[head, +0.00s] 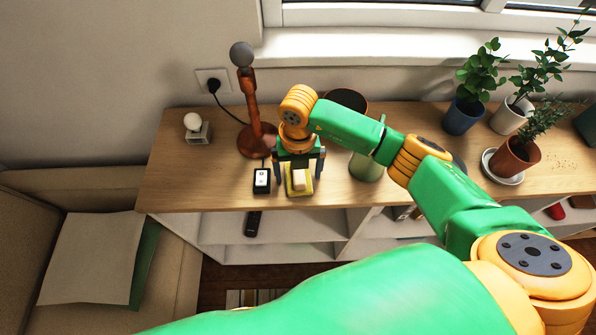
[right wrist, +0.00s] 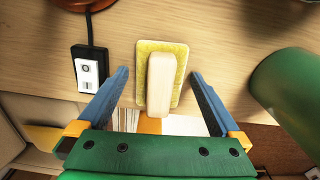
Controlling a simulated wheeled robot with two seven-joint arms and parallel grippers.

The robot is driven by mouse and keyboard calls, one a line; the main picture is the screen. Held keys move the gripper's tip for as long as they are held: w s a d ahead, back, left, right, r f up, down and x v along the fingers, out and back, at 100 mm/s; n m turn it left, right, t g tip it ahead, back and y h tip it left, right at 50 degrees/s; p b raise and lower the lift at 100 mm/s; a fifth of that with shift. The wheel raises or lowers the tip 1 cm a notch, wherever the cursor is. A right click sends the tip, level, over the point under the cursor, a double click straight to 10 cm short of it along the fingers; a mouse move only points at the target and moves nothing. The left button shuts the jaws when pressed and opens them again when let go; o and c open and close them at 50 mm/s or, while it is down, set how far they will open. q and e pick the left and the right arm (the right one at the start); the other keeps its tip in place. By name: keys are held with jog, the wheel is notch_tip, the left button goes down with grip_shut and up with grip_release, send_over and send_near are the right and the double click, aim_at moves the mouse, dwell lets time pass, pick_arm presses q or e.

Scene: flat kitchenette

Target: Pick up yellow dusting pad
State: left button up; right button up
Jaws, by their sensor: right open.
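The yellow dusting pad (head: 299,187) lies on the wooden shelf top near its front edge, with a pale block-like handle on top. In the right wrist view the pad (right wrist: 146,62) sits ahead, its handle pointing toward my gripper. My right gripper (head: 299,172) is above the pad, fingers pointing down. In the right wrist view its two blue fingers (right wrist: 160,84) are spread wide on either side of the pad and handle, with nothing between them gripped. Whether the fingertips touch the shelf top is unclear. My left gripper is out of view.
A black and white switch box (head: 262,180) lies just left of the pad. A brown lamp (head: 252,110) stands behind it. A green cylinder (head: 368,160) stands to the right. Potted plants (head: 465,112) fill the far right.

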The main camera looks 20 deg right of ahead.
jog(key=shift+s+r, duration=0.1)
jog(key=shift+s, duration=0.15)
jog(key=c, duration=1.3)
jog(key=shift+w, duration=0.1)
jog(key=shift+r, duration=0.1)
jog(key=shift+r, duration=0.35)
jog(key=s+r, duration=0.8)
jog(key=s, duration=0.1)
jog(key=s+r+b, duration=0.1)
jog(key=s+r, duration=0.3)
jog(key=s, duration=0.1)
jog(key=shift+a, duration=0.3)
